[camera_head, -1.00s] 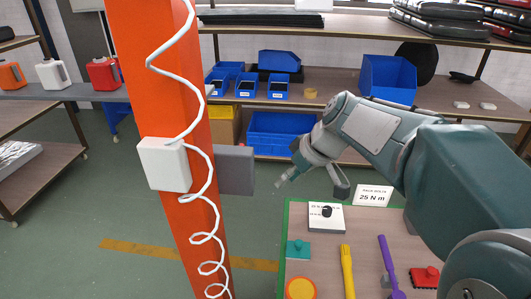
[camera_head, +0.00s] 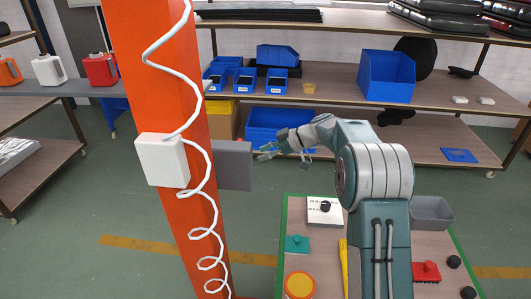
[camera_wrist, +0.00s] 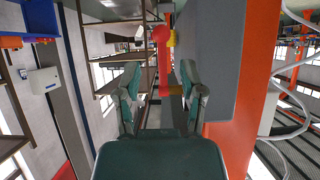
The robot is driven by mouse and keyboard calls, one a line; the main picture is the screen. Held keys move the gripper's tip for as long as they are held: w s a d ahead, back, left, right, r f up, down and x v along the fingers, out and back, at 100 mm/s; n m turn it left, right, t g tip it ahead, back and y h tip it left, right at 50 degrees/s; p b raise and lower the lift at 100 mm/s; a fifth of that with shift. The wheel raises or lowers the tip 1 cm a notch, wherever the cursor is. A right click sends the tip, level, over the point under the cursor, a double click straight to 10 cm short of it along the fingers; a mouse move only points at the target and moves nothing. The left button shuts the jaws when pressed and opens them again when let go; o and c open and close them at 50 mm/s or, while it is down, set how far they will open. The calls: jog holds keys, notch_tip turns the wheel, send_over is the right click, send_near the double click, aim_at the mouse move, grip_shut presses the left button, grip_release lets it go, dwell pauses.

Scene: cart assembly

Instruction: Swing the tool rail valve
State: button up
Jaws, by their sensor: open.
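My gripper (camera_head: 270,151) is beside the grey panel (camera_head: 234,165) on the orange post (camera_head: 185,235). In the wrist view my gripper (camera_wrist: 160,84) is open, one finger on each side of a red handle (camera_wrist: 162,60). The handle has a rounded end and a yellow part (camera_wrist: 171,38) beside it; I take it as the tool rail valve. It appears lined up with the gap, and no finger visibly touches it. I cannot tell how deep it sits between the fingers. The grey panel (camera_wrist: 218,50) is close on the right there.
A white box (camera_head: 162,160) and coiled white cable (camera_head: 200,190) are on the post. The work table (camera_head: 300,255) below holds a red part (camera_head: 426,271) and a grey bin (camera_head: 432,212). Shelves with blue bins (camera_head: 386,75) stand behind.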

jog(key=x, duration=0.7)
jog(key=shift+a+f, duration=0.2)
jog(key=shift+a, duration=0.15)
jog(key=shift+w, duration=0.1)
jog(key=c, duration=0.6)
